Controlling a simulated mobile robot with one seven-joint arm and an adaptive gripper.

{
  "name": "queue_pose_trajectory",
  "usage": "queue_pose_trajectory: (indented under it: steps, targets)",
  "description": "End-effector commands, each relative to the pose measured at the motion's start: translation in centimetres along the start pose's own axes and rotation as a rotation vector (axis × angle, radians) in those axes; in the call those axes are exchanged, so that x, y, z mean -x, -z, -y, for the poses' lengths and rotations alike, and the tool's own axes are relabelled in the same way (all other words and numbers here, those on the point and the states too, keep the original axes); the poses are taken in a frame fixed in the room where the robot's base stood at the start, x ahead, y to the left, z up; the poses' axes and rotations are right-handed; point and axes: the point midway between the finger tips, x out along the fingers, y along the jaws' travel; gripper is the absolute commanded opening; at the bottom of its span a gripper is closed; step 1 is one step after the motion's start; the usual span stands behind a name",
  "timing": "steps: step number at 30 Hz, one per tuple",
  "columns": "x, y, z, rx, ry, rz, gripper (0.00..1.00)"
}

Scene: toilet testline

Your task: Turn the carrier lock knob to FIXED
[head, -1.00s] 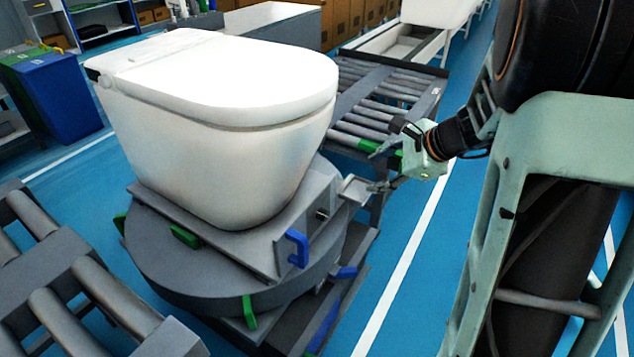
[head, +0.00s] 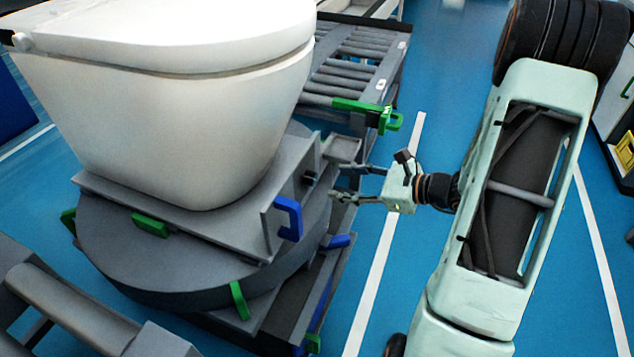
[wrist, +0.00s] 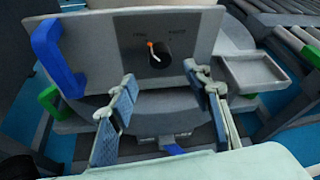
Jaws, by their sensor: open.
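The carrier lock knob (wrist: 158,54) is a small dark round knob with an orange-and-white pointer, on the grey upright panel (wrist: 120,38) of the carrier. The pointer tilts up and slightly left in the wrist view; the faint panel labels are too small to read. In the head view the knob (head: 310,177) shows only as a dark stub from the side. My gripper (head: 337,188) is open and empty, facing the panel from the right. In the wrist view its two blue-padded fingers (wrist: 160,98) are spread, with the knob beyond and above the gap between them.
A white toilet (head: 170,110) sits on the carrier above a round turntable (head: 150,255). A blue handle (head: 289,218) is left of the knob, and a small grey tray (head: 342,149) projects to its right. A roller conveyor (head: 355,65) stands behind.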

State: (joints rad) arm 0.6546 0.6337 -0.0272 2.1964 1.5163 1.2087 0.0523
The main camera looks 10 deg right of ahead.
Motion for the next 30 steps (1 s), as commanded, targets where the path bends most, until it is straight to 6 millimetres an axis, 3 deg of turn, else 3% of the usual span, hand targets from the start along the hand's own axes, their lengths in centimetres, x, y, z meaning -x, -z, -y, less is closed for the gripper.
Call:
queue_pose_trajectory:
  steps: [6, 12, 24, 30]
  targets:
    - [-4.5, 0.3, -0.1, 0.002, -0.003, 0.000, 0.45]
    - [-7.1, 0.2, -0.1, 0.000, -0.002, -0.001, 0.45]
    - [-7.8, 0.1, 0.0, 0.000, -0.001, -0.002, 0.45]
    - [-7.8, 0.1, 0.0, 0.000, -0.001, -0.002, 0.24]
